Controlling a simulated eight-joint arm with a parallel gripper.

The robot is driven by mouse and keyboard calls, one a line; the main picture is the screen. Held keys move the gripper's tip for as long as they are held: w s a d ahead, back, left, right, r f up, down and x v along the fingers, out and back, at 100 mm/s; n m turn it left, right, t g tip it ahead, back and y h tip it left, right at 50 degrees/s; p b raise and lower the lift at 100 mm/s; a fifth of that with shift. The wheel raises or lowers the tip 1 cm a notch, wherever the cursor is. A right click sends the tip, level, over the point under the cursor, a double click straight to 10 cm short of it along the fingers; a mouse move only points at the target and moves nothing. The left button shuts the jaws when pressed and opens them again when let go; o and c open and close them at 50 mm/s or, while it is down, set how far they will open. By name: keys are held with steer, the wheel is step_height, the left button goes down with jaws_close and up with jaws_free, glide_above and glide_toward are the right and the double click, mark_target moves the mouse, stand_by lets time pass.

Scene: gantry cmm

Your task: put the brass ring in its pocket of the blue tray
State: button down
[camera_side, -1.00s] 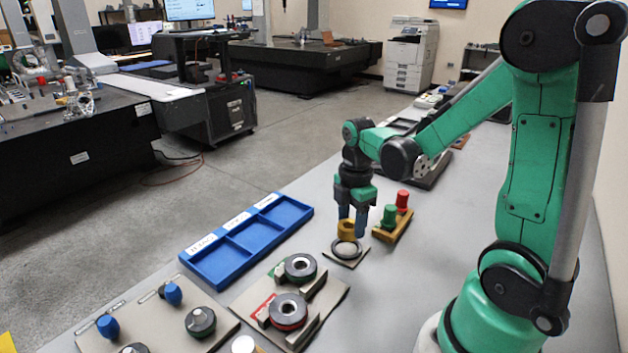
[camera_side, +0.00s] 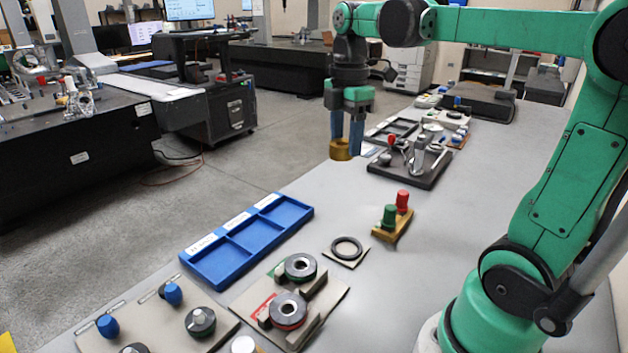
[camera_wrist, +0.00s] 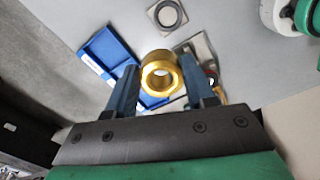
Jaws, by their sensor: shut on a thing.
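The brass ring (camera_side: 344,150) is held up in the air between the two blue fingers of my gripper (camera_side: 346,142), high above the grey table. In the wrist view my gripper (camera_wrist: 160,82) is shut on the brass ring (camera_wrist: 160,57), one finger at each side of it. The blue tray (camera_side: 248,258) lies on the table below and to the left in the side view. It has three pockets, which look empty, with white labels along its left edge. It also shows in the wrist view (camera_wrist: 112,47), partly hidden behind the ring and a finger.
A small plate with a black ring (camera_side: 346,250) lies right of the tray. A wooden stand (camera_side: 393,231) holds a green and a red plug. A beige plate with two dark ring gauges (camera_side: 290,300) is in front. A dark fixture (camera_side: 410,165) stands behind.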

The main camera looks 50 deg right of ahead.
steer(key=shift+w+a+f, duration=1.2)
steer(key=shift+w+f, duration=0.95)
steer(key=shift+f, duration=0.75)
steer(key=shift+w+a+f, duration=1.2)
steer(key=shift+w+f, duration=0.9)
steer(key=shift+f, duration=0.8)
steer(key=shift+w+a+f, duration=1.2)
steer(key=shift+w+f, duration=0.95)
steer(key=shift+f, duration=0.75)
steer(key=shift+f, duration=0.7)
jaws_free()
steer(key=shift+r, duration=0.1)
step_height(320, 180, up, 7)
